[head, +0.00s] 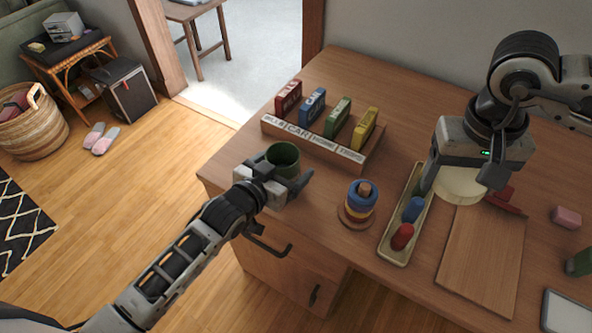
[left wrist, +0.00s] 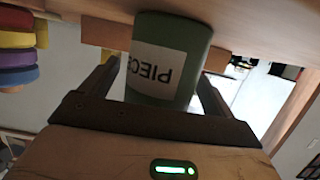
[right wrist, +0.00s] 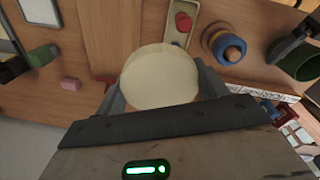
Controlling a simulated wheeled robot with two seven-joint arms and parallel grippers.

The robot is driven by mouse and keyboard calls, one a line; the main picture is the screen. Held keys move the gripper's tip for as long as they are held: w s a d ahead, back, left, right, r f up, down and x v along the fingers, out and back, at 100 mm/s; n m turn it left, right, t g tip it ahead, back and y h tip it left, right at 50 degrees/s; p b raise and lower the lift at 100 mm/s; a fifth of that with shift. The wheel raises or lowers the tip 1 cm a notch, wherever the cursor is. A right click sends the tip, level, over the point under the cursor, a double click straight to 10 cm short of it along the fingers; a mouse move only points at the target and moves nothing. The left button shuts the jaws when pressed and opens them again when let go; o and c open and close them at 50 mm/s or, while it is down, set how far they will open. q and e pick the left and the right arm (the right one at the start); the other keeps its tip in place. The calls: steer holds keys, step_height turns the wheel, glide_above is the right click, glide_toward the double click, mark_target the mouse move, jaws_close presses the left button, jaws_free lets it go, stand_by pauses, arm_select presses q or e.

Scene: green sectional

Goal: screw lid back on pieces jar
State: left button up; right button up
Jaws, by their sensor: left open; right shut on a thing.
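The green pieces jar (head: 283,156) stands upright and open-topped near the table's left edge. Its white label reads "PIEC..." in the left wrist view (left wrist: 178,92). My left gripper (head: 275,182) is open, with a finger on either side of the jar; I cannot tell if they touch it. My right gripper (head: 461,180) is shut on a round cream lid (head: 462,188), held flat near the wooden board, well to the right of the jar. The lid also fills the middle of the right wrist view (right wrist: 160,78).
A rack (head: 313,142) with several coloured boxes stands behind the jar. A ring stacker (head: 359,203) and a long tray (head: 397,249) with blue and red pieces lie between jar and lid. A wooden board (head: 480,262), pink block (head: 566,217) and tablet (head: 566,312) are at right.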

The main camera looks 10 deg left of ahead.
arm_select(q)
steer(key=c, duration=1.1)
steer(key=shift+r, duration=0.85)
steer(key=s+r, duration=0.3)
steer(key=s, duration=0.1)
steer(key=s+r, duration=0.4)
steer(key=s, duration=0.1)
steer(key=s+r+p, duration=0.1)
steer(key=s+r, duration=0.3)
steer(key=s, duration=0.1)
steer(key=shift+a+r, duration=0.2)
steer(key=shift+a, duration=0.15)
